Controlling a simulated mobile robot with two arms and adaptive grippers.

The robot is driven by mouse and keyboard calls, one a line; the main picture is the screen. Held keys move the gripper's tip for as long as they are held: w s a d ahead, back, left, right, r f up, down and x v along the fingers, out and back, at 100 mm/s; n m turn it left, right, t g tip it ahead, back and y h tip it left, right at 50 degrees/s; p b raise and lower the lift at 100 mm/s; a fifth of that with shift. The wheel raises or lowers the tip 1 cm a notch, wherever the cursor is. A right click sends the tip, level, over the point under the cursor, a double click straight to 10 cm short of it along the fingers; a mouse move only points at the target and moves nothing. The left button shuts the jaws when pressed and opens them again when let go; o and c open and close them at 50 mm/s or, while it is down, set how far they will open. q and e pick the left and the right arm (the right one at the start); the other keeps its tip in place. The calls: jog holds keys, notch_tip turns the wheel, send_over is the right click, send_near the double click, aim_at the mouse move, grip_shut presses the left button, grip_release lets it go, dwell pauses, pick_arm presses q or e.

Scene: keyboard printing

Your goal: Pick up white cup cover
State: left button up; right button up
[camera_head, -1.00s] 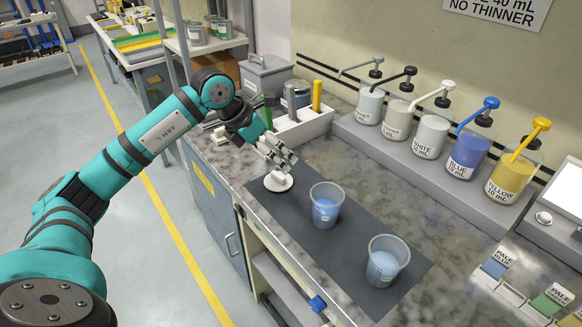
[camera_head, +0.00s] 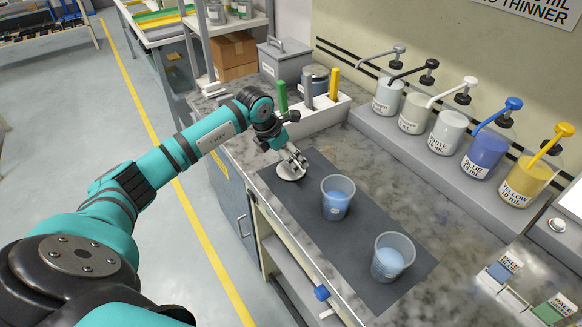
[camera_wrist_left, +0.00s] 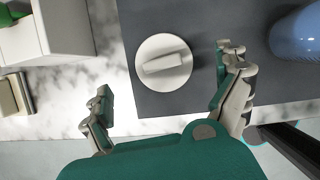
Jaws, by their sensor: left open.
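The white cup cover (camera_head: 291,173) is a round disc with a raised bar handle. It lies flat at the far left end of the dark mat (camera_head: 350,246). It also shows in the left wrist view (camera_wrist_left: 150,80), just ahead of the fingers. My left gripper (camera_head: 296,160) is open and empty, right by the cover, and partly hides it in the head view. In the left wrist view the fingers of my left gripper (camera_wrist_left: 166,97) are spread wide to either side of the cover, the right finger nearer to it. My right gripper is not in view.
Two clear cups with blue liquid, a nearer one (camera_head: 391,257) and a farther one (camera_head: 337,197), stand on the mat. A white holder (camera_head: 318,118) with coloured sticks stands behind. Pump bottles (camera_head: 445,130) line the grey shelf at the right.

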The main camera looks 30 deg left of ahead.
pick_arm(q)
jog(key=p+x, duration=0.1)
jog(key=x, duration=0.3)
jog(key=shift+w+d+f+p, duration=0.15)
jog(key=shift+d+f+p, duration=0.1)
jog(key=shift+p, duration=0.15)
jog(key=shift+f, duration=0.2)
jog(key=c, duration=0.9)
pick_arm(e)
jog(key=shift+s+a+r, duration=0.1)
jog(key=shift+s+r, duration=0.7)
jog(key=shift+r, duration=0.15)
